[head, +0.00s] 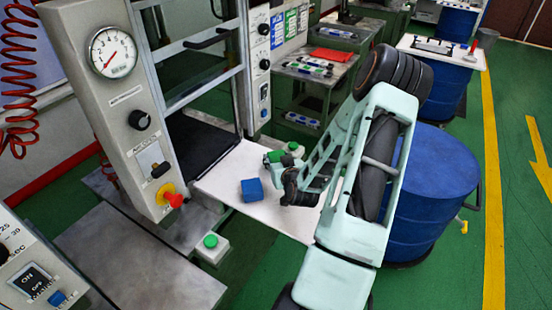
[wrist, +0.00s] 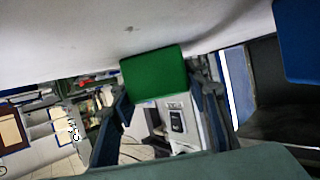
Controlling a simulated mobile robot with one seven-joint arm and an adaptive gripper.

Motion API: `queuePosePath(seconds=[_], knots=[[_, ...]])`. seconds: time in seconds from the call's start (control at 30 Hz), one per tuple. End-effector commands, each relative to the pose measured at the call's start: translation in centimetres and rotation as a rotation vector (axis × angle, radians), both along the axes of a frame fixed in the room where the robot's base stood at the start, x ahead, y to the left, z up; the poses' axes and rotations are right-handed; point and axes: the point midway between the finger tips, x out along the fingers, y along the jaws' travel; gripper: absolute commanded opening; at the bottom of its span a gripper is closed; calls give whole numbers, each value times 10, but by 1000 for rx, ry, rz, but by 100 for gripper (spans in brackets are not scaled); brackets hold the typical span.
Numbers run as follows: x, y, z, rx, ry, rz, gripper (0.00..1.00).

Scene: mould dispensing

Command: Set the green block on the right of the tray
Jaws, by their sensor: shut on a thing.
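The green block (head: 273,157) is at the end of my arm, above or on the far part of the white tray (head: 226,186). My gripper (head: 279,166) is shut on it. In the wrist view the green block (wrist: 154,73) sits between the two fingers (wrist: 160,92), with the white tray surface (wrist: 65,38) across the top of the picture. I cannot tell whether the block touches the tray. A blue block (head: 252,190) lies on the tray, nearer the head camera than the green one; it also shows in the wrist view (wrist: 301,40).
A machine post with a gauge (head: 113,52) and red-yellow knob (head: 172,197) stands left of the tray. A box with a green button (head: 210,242) sits in front. A blue drum (head: 432,195) stands right, behind my arm. The tray's near right part is bare.

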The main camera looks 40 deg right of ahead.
Motion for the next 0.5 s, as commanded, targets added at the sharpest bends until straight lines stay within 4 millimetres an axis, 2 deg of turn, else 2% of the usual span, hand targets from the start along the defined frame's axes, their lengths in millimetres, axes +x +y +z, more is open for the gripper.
queuePosePath(seconds=[0.27, 0.3, 0.43, 0.5], knots=[[1, -1, -1, -4, -3, 0, 0], [0, 0, -2, 0, 1, -1, 45], [0, 0, -1, 0, 1, -1, 60], [0, 0, -1, 0, 1, -1, 60]])
